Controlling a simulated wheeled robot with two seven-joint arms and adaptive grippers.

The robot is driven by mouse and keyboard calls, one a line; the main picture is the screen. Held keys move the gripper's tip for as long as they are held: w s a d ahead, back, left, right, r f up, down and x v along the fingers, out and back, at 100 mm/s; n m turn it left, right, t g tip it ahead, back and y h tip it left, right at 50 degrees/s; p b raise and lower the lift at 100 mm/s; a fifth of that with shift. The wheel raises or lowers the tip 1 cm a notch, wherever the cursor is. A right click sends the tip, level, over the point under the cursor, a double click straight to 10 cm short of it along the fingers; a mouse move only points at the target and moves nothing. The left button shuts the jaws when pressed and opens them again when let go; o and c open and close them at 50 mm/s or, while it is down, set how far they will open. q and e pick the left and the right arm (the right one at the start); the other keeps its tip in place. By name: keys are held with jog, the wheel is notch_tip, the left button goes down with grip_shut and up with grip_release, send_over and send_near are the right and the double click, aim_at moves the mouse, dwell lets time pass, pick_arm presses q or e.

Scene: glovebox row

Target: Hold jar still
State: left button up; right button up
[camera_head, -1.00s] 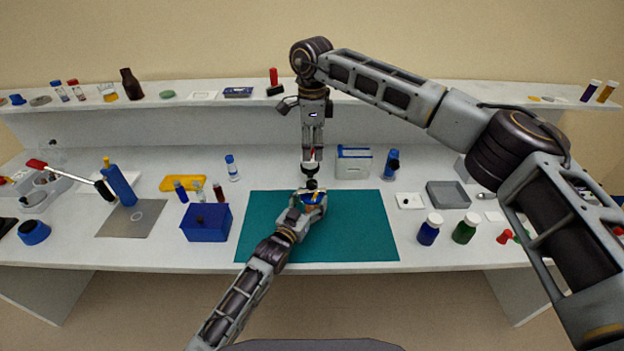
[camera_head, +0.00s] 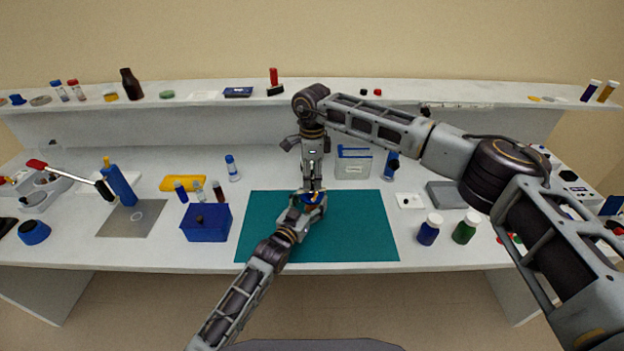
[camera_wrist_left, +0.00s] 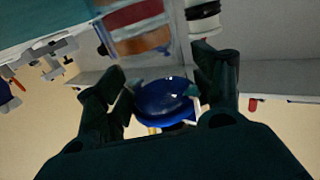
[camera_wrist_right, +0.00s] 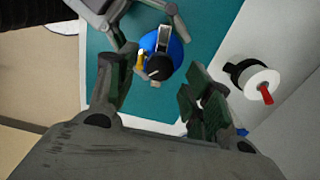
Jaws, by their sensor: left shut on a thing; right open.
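The jar (camera_wrist_left: 160,104), with a blue round surface, sits in my left gripper (camera_head: 314,200) over the teal mat (camera_head: 355,225). The left wrist view shows that surface between the two fingers. The gripper is shut on it. In the right wrist view the jar's blue rim (camera_wrist_right: 176,50) surrounds a dark round part, with a small yellow piece beside it. My right gripper (camera_head: 313,186) points down, open, right above the jar. In its wrist view its fingers are spread on either side of the jar; whether they touch it I cannot tell. The head view hides most of the jar.
A blue box (camera_head: 205,224) stands left of the mat. A clear container with a blue top (camera_head: 353,163) stands behind the mat. A shelf (camera_head: 200,98) runs along the back. The mat's right side is clear.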

jog(key=shift+f, duration=0.9)
jog(key=shift+c, duration=0.2)
jog(key=c, duration=1)
jog(key=shift+w+m, duration=0.1)
jog(key=shift+m, duration=0.6)
jog(key=m, duration=0.2)
jog(key=shift+m, duration=2.1)
